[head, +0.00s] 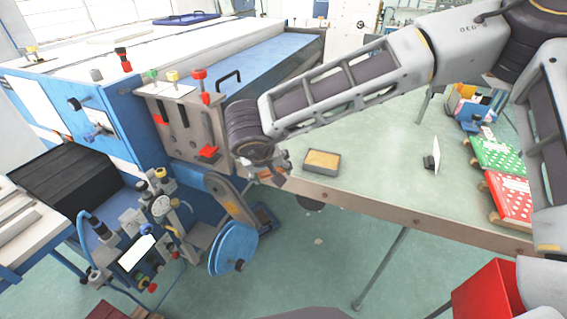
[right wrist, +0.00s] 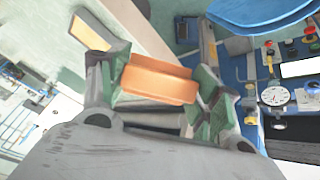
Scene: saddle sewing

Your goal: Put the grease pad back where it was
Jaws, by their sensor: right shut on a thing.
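My right gripper (head: 266,174) is at the end of the arm that comes in from the right, beside the blue machine and near the table's left edge. In the right wrist view its fingers (right wrist: 158,95) are closed on an orange-brown block (right wrist: 158,78), which looks like the grease pad. In the head view the block is mostly hidden by the gripper. A dark open tin (head: 322,162) with a tan inside lies on the table, a little right of the gripper. The tin also shows in the right wrist view (right wrist: 92,31). My left gripper is out of view.
The green table (head: 385,175) is clear around the tin. A small upright white card (head: 435,156) and green and red spotted boxes (head: 508,190) stand farther right. The blue machine (head: 225,185) with a blue handwheel (head: 232,250) is close on the left.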

